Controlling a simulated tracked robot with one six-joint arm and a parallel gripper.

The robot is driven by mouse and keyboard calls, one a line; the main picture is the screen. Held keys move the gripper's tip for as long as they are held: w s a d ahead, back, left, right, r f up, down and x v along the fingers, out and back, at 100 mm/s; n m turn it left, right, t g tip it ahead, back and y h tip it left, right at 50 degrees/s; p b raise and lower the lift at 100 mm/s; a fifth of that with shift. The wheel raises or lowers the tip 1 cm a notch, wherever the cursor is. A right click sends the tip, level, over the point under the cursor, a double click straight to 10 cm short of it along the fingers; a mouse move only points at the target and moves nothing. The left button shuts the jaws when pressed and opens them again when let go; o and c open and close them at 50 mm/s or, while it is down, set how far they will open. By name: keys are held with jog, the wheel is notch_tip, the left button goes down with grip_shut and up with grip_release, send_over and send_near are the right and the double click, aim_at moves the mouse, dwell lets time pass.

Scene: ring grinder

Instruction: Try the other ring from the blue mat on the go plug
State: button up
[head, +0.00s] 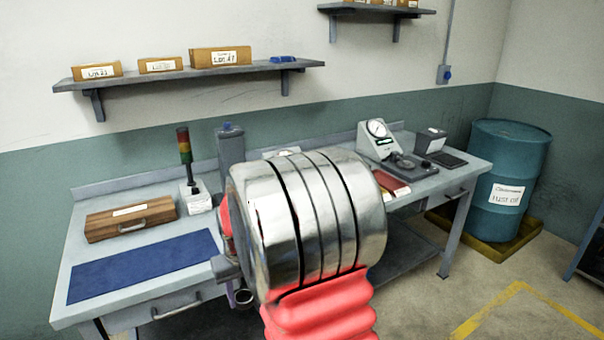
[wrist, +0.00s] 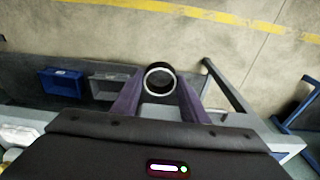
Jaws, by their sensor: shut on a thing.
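My gripper (wrist: 160,76) is shut on a ring (wrist: 160,93). In the wrist view the ring sits between the two purple fingers near their tips, its round opening facing the camera. In the head view the ring (head: 244,297) shows small and dark, low by the front edge of the bench and beside my arm. The blue mat (head: 143,267) lies on the left part of the bench and no ring shows on it. I cannot make out the go plug; my arm hides the middle of the bench.
A wooden case (head: 130,218) and a signal tower (head: 185,158) stand behind the mat. A dial gauge (head: 378,132) and a partly covered red mat (head: 391,184) are at the right. In the wrist view, a blue bin (wrist: 61,82) and grey bin (wrist: 107,86) sit low, beside open floor.

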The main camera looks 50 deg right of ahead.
jog(key=w+a+f+n, duration=0.1)
jog(key=w+a+f, duration=0.1)
jog(key=a+f, duration=0.6)
jog(key=w+a+f+n, duration=0.2)
jog(key=a+f, duration=0.6)
jog(key=a, duration=0.3)
jog(key=shift+w+a, duration=0.15)
jog(key=shift+w, duration=0.1)
